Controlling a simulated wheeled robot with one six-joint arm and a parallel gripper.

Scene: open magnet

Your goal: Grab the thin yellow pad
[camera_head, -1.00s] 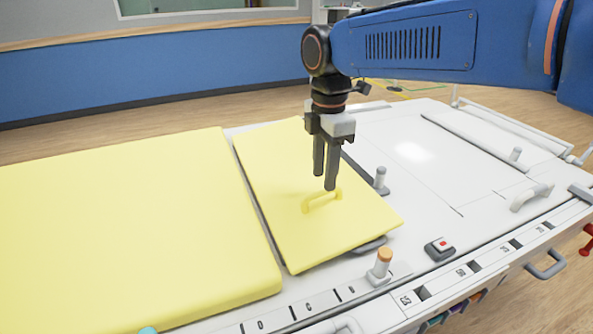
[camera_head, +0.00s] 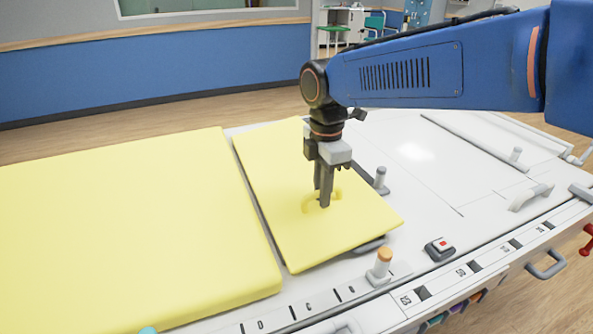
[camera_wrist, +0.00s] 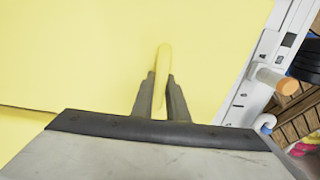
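The thin yellow pad (camera_head: 275,165) lies flat on the white table, right of a much larger, thicker yellow pad (camera_head: 120,225). It has a small yellow loop handle (camera_head: 308,203) on top, which also shows in the wrist view (camera_wrist: 161,62). My gripper (camera_head: 322,200) points down over the thin pad with its fingertips at the handle. In the wrist view, my gripper's fingers (camera_wrist: 160,88) stand on both sides of the handle and appear to touch it, so it looks shut on the handle. Part of the handle is hidden by the fingers.
A grey peg (camera_head: 381,178), an orange-topped peg (camera_head: 380,265) and a box with a red button (camera_head: 440,248) stand close to the thin pad's right side.

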